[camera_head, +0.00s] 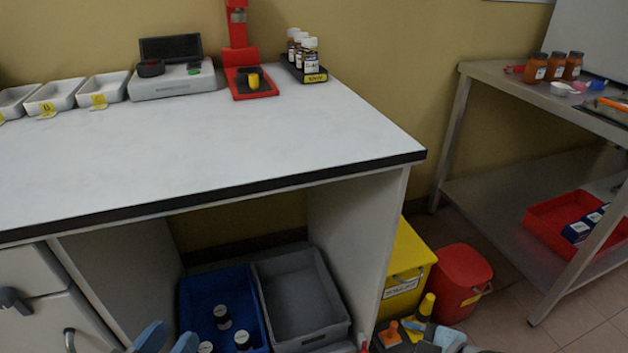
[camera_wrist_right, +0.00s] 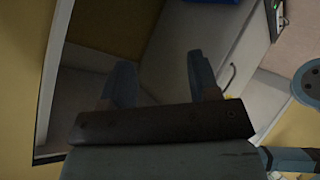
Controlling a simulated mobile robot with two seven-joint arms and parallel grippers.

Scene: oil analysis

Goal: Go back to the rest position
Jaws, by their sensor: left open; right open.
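My left gripper (camera_head: 170,339) shows at the bottom edge of the head view, in front of the opening under the white workbench. Its two blue fingers are apart with nothing seen between them. My right gripper (camera_wrist_right: 160,88) shows in the right wrist view. Its two blue fingers are spread and nothing is between them. Behind them are pale cabinet surfaces, dim and hard to make out.
The white workbench (camera_head: 230,150) carries trays, a grey instrument (camera_head: 172,82), a red stand (camera_head: 250,85) and bottles. Below it are a blue crate (camera_head: 220,285) with bottles and a grey crate (camera_head: 300,300). A yellow bin (camera_head: 405,270), red bin (camera_head: 460,280) and metal table (camera_head: 505,85) stand right.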

